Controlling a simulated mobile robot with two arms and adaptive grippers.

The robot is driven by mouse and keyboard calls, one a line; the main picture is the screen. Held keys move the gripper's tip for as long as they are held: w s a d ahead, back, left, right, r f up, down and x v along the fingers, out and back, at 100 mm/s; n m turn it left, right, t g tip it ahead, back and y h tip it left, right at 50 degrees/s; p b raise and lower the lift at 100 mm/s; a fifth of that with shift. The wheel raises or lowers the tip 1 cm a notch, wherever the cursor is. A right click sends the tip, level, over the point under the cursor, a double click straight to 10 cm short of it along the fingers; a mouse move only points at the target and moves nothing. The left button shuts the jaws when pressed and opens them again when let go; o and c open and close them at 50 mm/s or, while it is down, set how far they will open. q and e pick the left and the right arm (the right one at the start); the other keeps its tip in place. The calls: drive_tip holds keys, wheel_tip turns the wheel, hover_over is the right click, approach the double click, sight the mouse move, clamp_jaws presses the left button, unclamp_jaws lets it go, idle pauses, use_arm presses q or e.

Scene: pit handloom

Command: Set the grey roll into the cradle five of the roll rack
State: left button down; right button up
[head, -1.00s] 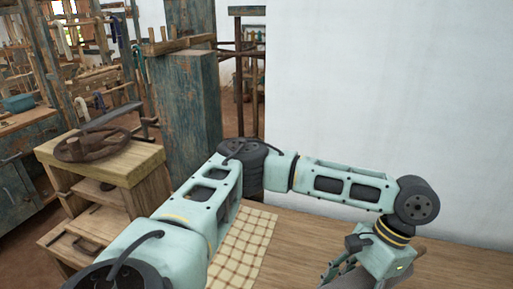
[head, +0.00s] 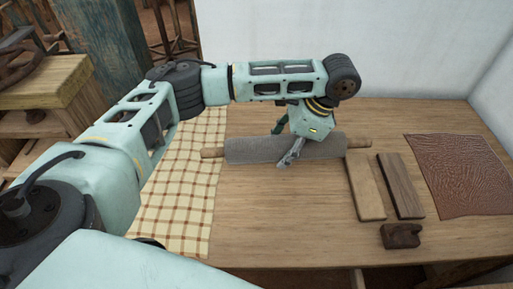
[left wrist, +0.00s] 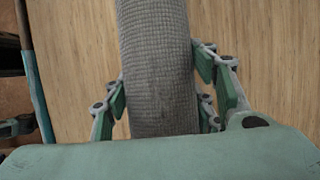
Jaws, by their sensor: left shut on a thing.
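The grey roll (head: 250,150) is a cylinder of grey cloth on a wooden rod whose ends stick out at both sides. It lies crosswise over the wooden table in the head view. My left gripper (head: 284,148) reaches down over its middle and is shut on it. In the left wrist view the grey roll (left wrist: 158,65) runs up between the green finger pads of my left gripper (left wrist: 165,98). I cannot tell whether the roll touches the table. The roll rack and its cradles are not seen. My right gripper is not in view.
The wooden table (head: 285,215) has bare room in front of the roll. A checked cloth (head: 185,185) lies at left. A pale board (head: 365,187), a dark board (head: 401,186), a dark block (head: 400,236) and a brown textured mat (head: 460,175) lie at right. White walls stand behind.

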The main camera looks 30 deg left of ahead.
use_arm(q)
approach(258, 168)
drive_tip(key=shift+s+a+r, duration=0.1)
drive_tip(key=shift+s+a, duration=0.35)
drive_tip(key=shift+a, duration=0.1)
drive_tip(key=shift+a+f, duration=0.35)
drive_tip(key=shift+a, duration=0.05)
drive_tip(key=shift+f+p, duration=0.35)
drive_tip(key=shift+f, duration=1.65)
drive_tip(key=shift+f, duration=0.1)
drive_tip(key=shift+s+d+f, duration=0.1)
drive_tip(key=shift+s+f, duration=0.05)
drive_tip(key=shift+f, duration=0.4)
drive_tip(key=c, duration=0.7)
unclamp_jaws()
drive_tip(key=shift+f, duration=0.1)
drive_tip(key=shift+c, duration=0.2)
drive_tip(key=shift+r, duration=0.2)
